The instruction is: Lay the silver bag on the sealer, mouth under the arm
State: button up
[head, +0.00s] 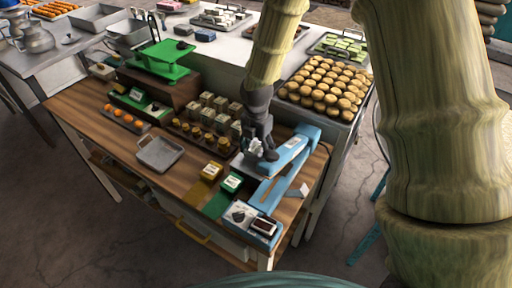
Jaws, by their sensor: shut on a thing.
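My gripper (258,150) is shut on a small silvery thing (254,145), likely the silver bag; the fingers hide much of it. It hangs over the left side of the light-blue sealer (268,192) at the right end of the wooden table. The sealer's blue arm (305,135) slopes up toward the back right. I cannot tell whether the bag touches the sealer or where its mouth lies.
A small box with a dial (240,214) stands at the table's front right corner. A grey tray (160,153), several jars (196,133) and a green scale (165,58) stand farther left. Bare wood surrounds the tray.

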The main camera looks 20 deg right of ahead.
jog(key=shift+f, duration=0.55)
dwell(0.5)
jog(key=o, duration=1.1)
jog(key=shift+r, duration=0.1)
